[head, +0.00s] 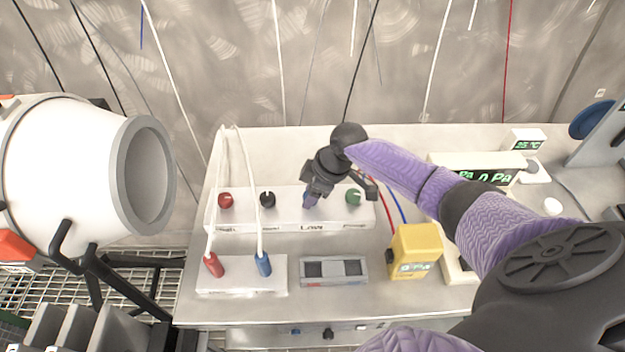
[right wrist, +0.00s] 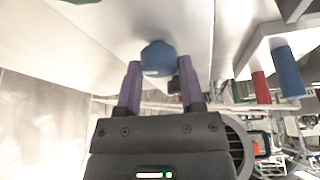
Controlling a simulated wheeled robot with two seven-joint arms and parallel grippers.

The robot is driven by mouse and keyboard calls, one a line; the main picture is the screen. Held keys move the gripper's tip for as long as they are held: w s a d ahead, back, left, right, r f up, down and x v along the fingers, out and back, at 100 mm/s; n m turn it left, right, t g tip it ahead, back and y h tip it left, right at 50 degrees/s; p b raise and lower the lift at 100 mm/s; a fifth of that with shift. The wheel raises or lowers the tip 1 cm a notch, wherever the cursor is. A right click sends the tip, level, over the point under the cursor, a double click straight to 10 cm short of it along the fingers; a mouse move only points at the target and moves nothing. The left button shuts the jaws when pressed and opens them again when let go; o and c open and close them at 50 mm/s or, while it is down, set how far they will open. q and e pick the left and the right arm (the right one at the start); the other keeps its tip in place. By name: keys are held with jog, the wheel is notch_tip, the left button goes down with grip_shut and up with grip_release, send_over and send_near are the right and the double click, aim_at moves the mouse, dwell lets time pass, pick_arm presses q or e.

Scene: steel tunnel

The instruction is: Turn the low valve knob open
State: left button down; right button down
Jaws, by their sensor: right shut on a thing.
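The low valve knob is blue and shows in the right wrist view (right wrist: 157,59) between my two purple fingertips. It sits on a white valve box (head: 285,224) whose front label under the knob reads "Low". My right gripper (head: 311,200) comes down on this knob from above in the head view and is shut on it. In the right wrist view my gripper (right wrist: 159,70) has one finger on each side of the knob. In the head view the fingers hide most of the knob, so its turn angle is hard to tell. My left gripper is not in view.
The same box carries a red knob (head: 226,200), a black knob (head: 267,199) and a green knob (head: 353,197). In front are a box with red (head: 214,265) and blue (head: 263,264) plugs, a grey device (head: 334,270) and a yellow meter (head: 415,250).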

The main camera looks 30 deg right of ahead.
jog(key=m+p, duration=0.2)
jog(key=m+t+h+p, duration=0.1)
jog(key=p, duration=0.1)
jog(key=m+p, duration=0.2)
jog(key=shift+r+m+h, duration=0.3)
jog(key=shift+h, duration=0.1)
jog(key=shift+a+m+h+p, duration=0.1)
jog(key=shift+m+h+p, duration=0.2)
jog(key=shift+m+p, duration=0.55)
jog(key=m+h+p, duration=0.1)
jog(key=m, duration=0.2)
jog(key=shift+f+m+p, duration=0.15)
jog(key=shift+m+p, duration=0.1)
jog(key=shift+p, duration=0.15)
jog(key=shift+m+h, duration=0.4)
jog(key=shift+m, duration=0.1)
jog(key=shift+f+m+p, duration=0.1)
jog(key=shift+m+p, duration=0.3)
jog(key=shift+m, duration=0.3)
jog(key=shift+h, duration=0.3)
jog(key=shift+c, duration=1.1)
grip_release()
